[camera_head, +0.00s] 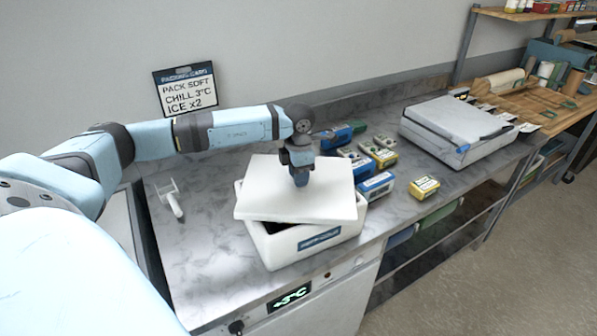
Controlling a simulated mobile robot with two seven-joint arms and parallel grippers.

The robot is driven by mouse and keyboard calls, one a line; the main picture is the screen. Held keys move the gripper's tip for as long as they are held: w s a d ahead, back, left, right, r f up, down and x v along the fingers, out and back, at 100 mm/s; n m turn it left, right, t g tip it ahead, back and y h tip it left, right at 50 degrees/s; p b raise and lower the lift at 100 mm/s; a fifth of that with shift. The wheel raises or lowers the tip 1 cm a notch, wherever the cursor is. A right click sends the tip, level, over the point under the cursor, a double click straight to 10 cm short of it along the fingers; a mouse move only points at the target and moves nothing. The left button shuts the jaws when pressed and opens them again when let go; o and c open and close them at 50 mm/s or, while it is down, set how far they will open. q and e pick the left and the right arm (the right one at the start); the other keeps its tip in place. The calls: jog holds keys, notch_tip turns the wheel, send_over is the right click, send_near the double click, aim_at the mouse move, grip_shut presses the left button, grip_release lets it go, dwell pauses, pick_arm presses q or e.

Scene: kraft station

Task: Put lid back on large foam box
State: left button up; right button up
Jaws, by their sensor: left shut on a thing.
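The large foam box (315,243) is white with a dark blue label on its front. It stands on the grey marbled counter near the front edge. Its white lid (330,200) lies tilted and skewed over the top. A dark gap into the box shows under the lid's front left edge. My left gripper (301,180) points down at the middle of the lid and is shut on it; the fingertips and the part they grip are largely hidden. My right gripper is not in view.
Several small blue and yellow cartons (377,186) stand right of the box. A closed grey case (458,125) lies farther right. A white-handled tool (170,198) lies at left. A packing sign (186,90) hangs on the wall. Bare counter (215,245) shows left of the box.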

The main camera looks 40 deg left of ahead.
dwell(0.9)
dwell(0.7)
pick_arm(q)
jog(key=shift+f+b, duration=0.2)
jog(key=shift+b, duration=0.4)
dwell(0.6)
dwell(0.4)
jog(key=o, duration=1.5)
jog(key=shift+r, duration=0.1)
jog(key=shift+r+p, duration=1.8)
jog(key=shift+r, duration=1.65)
